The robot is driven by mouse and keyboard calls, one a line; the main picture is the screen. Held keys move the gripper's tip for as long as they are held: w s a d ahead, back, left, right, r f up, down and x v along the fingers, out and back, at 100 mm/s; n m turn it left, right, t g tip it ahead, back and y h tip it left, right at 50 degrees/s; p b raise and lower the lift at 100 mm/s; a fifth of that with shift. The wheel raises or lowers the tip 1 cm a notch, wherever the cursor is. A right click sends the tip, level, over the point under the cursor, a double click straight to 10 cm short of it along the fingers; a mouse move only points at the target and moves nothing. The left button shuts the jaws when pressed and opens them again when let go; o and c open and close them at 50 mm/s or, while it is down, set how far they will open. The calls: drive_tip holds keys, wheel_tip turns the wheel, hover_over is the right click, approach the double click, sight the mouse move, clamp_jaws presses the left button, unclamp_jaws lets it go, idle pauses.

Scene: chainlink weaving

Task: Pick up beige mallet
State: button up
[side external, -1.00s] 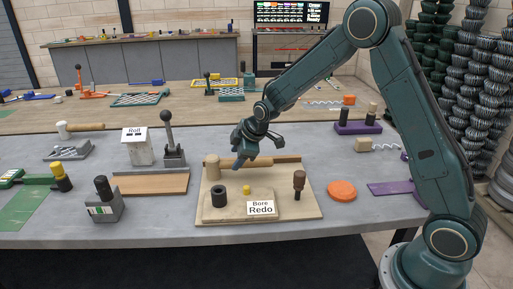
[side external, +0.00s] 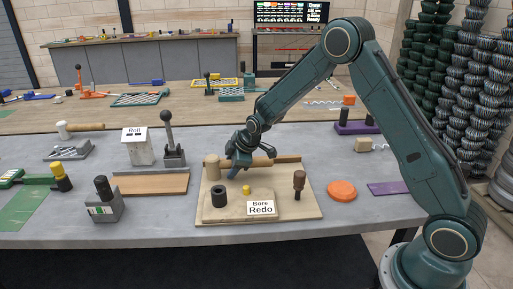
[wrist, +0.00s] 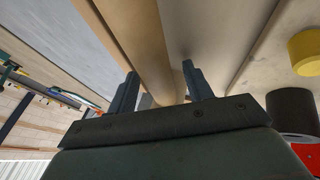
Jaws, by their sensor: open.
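The beige mallet lies on the beige board, its round head (side external: 212,167) at the left and its handle (side external: 263,162) running right. My gripper (side external: 235,168) is open at the handle, just right of the head. In the wrist view, the handle (wrist: 148,40) runs between the two spread fingers of my gripper (wrist: 160,84), with a gap visible beside it. The fingers do not close on it. The mallet head cannot be made out in the wrist view.
Another mallet with a white head (side external: 63,131) lies at the far left. An orange disc (side external: 342,191) lies right.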

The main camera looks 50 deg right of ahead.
drive_tip(key=shift+r, duration=0.1)
clamp_jaws()
drive_tip(key=shift+r, duration=0.1)
wheel_tip(320, 180, up, 20)
idle(1.0)
drive_tip(key=c, duration=0.9)
unclamp_jaws()
clamp_jaws()
